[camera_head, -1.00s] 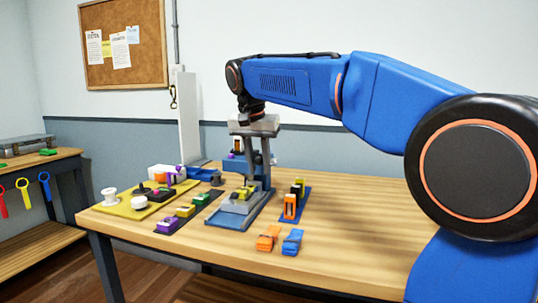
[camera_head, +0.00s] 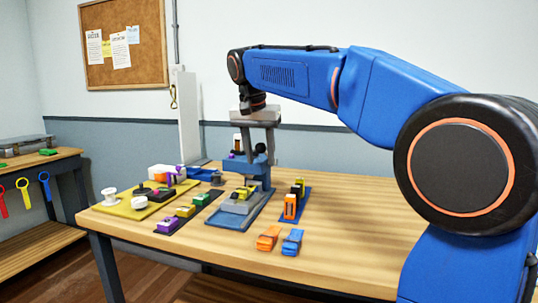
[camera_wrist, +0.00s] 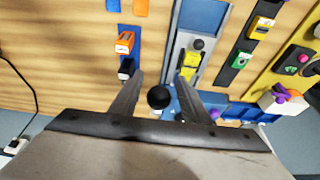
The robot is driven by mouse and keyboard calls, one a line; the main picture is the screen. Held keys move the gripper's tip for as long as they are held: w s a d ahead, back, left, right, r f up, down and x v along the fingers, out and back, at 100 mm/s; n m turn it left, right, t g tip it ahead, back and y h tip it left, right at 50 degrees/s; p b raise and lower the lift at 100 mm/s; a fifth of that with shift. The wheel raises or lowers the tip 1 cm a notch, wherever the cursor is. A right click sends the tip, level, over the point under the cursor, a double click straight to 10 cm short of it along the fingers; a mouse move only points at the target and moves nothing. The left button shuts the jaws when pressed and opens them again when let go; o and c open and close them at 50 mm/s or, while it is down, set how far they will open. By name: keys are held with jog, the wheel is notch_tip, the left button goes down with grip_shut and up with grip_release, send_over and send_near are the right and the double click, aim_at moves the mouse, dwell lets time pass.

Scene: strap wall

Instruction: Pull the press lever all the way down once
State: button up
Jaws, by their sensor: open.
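The press (camera_head: 262,172) stands on the wooden table, with a blue frame and a grey bed holding a yellow piece (camera_head: 243,192). In the wrist view its grey bed (camera_wrist: 184,42) shows beyond my fingers. A round black knob (camera_wrist: 158,97), apparently the press lever's end, lies between my fingers in that view. My gripper (camera_head: 260,157) points down over the press from above. In the wrist view its two fingers (camera_wrist: 158,77) are apart, with nothing clamped between them. Whether they touch the knob is unclear, and the lever's shaft is hidden.
A yellow board (camera_head: 128,208) with spools and a dark strip with coloured buckles (camera_head: 185,211) lie left of the press. A blue strip with buckles (camera_head: 291,206) is on its right. Orange (camera_head: 268,238) and blue (camera_head: 292,241) pieces lie in front. The table's right side is clear.

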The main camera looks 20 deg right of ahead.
jog(key=shift+r, duration=0.1)
jog(key=shift+v, duration=3.4)
